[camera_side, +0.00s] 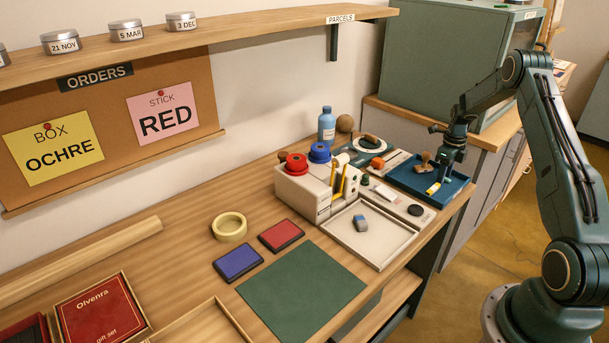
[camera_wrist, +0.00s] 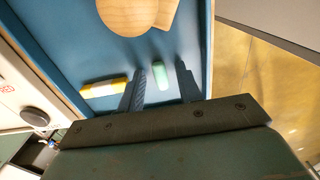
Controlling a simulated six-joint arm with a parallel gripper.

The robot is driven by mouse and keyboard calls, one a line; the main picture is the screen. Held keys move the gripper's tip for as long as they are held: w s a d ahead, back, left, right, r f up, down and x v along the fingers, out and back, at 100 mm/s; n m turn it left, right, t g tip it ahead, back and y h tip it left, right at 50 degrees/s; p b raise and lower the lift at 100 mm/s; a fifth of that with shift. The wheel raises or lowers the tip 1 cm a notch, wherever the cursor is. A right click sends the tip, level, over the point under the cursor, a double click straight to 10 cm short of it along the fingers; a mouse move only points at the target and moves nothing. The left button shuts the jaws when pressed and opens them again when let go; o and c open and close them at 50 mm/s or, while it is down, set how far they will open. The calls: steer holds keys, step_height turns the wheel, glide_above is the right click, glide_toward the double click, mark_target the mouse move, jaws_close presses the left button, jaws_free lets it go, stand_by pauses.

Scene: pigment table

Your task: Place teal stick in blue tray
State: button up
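The blue tray (camera_side: 402,183) sits at the right end of the table; its blue floor (camera_wrist: 60,28) fills much of the wrist view. The teal stick (camera_wrist: 159,75) is between my fingers in the wrist view, over the tray floor, with a gap on each side. I cannot tell whether it rests fully on the floor. In the side view I cannot make the stick out. My gripper (camera_side: 446,176) points down into the tray near its right side; in the wrist view its fingers (camera_wrist: 161,80) are apart.
A yellow stick (camera_side: 433,188) lies in the tray, left of my fingers in the wrist view (camera_wrist: 104,88). A wooden stamp (camera_side: 425,162) stands in the tray too, close to my gripper. A white tray with an eraser (camera_side: 360,222) is nearer the front. The green mat (camera_side: 300,290) is clear.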

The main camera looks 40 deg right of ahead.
steer(key=shift+r, duration=0.1)
step_height(320, 180, up, 12)
stand_by(0.9)
stand_by(0.4)
steer(key=a+r+n+t+h, duration=0.1)
steer(key=a+r+n, duration=0.75)
steer(key=a, duration=0.35)
steer(key=a+r+n+t, duration=0.1)
steer(key=a+r+n, duration=0.7)
steer(key=a+r, duration=0.3)
steer(key=s+a+f+n+t+y, duration=0.1)
steer(key=s+a+n+t, duration=0.2)
steer(key=s+a+n, duration=1.6)
steer(key=shift+s+a+t, duration=0.15)
steer(key=shift+a+t, duration=0.15)
steer(key=shift+a, duration=0.2)
